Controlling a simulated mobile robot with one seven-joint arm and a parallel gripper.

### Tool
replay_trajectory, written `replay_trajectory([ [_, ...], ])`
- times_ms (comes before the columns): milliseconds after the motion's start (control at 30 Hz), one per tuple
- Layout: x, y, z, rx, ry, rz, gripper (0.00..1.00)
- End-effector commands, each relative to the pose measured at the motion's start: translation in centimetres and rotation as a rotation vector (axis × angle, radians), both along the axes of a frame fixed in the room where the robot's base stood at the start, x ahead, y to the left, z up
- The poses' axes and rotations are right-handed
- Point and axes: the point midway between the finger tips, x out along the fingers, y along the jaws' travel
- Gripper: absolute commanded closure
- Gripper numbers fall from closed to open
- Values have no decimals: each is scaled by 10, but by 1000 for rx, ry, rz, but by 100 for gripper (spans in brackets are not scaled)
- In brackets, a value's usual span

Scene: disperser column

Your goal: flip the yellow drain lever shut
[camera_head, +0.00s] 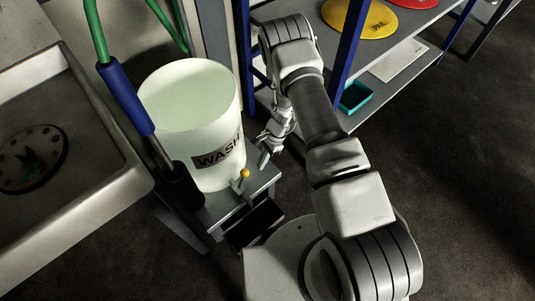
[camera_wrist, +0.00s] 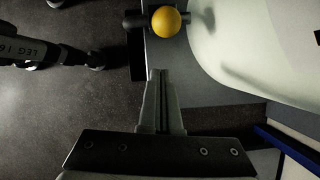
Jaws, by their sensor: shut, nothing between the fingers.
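The yellow drain lever knob (camera_head: 244,173) sits on a short stem low on the front of the white WASH bucket (camera_head: 190,110). The knob also shows at the top of the wrist view (camera_wrist: 166,22), beside the bucket's pale wall (camera_wrist: 260,45). My gripper (camera_head: 264,160) is to the right of the bucket and lever in the head view. In the wrist view its fingers (camera_wrist: 160,75) are shut together and empty, pointing toward the knob with a gap in the picture. I cannot tell the lever's exact angle; its stem is largely hidden behind the knob in the wrist view.
The bucket stands on a small grey stand (camera_head: 225,200) with a dark box (camera_head: 254,222) in front. A sink (camera_head: 75,190) and a blue-handled green hose (camera_head: 125,95) are at left. A blue-framed shelf (camera_head: 385,70) holds yellow and red discs at upper right. Open floor lies right.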

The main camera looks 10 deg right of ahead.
Motion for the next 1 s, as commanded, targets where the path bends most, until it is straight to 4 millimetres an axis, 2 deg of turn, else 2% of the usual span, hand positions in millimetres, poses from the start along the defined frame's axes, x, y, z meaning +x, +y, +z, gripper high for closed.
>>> replay_trajectory([
  [33,-2,10,4,2,-5,4,100],
  [200,-9,24,6,2,-4,3,100],
  [733,-11,29,8,-2,-5,2,100],
  [1000,-12,40,12,-36,-29,3,100],
])
